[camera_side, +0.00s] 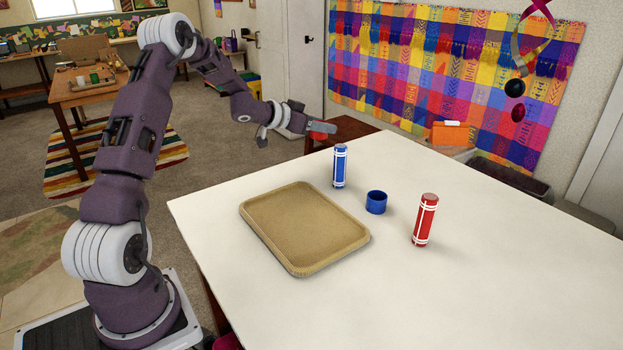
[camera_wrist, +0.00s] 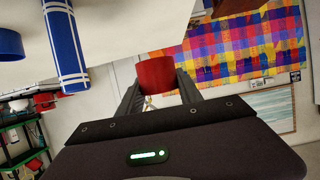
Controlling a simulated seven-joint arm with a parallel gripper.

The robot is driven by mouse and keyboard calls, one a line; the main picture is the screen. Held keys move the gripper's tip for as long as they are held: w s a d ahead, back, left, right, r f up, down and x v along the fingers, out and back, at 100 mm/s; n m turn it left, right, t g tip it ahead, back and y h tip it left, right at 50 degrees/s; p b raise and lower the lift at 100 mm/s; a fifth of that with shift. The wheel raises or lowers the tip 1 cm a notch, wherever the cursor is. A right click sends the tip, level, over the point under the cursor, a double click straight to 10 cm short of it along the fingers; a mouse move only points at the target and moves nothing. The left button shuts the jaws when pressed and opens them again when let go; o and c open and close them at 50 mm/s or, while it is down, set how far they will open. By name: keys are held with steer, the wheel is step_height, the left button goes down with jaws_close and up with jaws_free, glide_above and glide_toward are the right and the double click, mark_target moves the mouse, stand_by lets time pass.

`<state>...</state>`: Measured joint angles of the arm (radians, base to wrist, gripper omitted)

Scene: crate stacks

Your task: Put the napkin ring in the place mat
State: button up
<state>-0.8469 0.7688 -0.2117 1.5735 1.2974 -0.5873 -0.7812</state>
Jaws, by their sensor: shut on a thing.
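My gripper (camera_side: 313,127) is raised beyond the far left edge of the white table. It is shut on a short red piece (camera_side: 323,127), which looks like a napkin ring. In the wrist view the red piece (camera_wrist: 157,73) sits between both fingers (camera_wrist: 160,80); its opening cannot be made out. A blue ring (camera_side: 376,202) stands on the table, and its edge shows in the wrist view (camera_wrist: 10,44). The tan place mat (camera_side: 281,264), shaped like a shallow rimmed tray, lies flat and empty at the table's left side.
A blue cylinder with white bands (camera_side: 340,167) stands upright near the mat's far corner. A similar red cylinder (camera_side: 425,220) stands right of the blue ring. The white table (camera_side: 500,290) is clear at the front and right. A dark red-brown surface (camera_side: 345,130) stands behind it.

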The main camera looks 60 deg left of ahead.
steer(key=s+d+m+g+h, duration=0.1)
steer(key=s+d+m+h, duration=0.4)
steer(key=s+d, duration=0.15)
steer(key=m+g+h, duration=0.3)
steer(key=m+h, duration=0.1)
glide_above(296, 206)
steer(key=shift+h, duration=0.3)
step_height(296, 206, down, 9)
steer(key=shift+f, duration=0.2)
steer(key=o, duration=1.4)
steer(key=shift+f, duration=0.15)
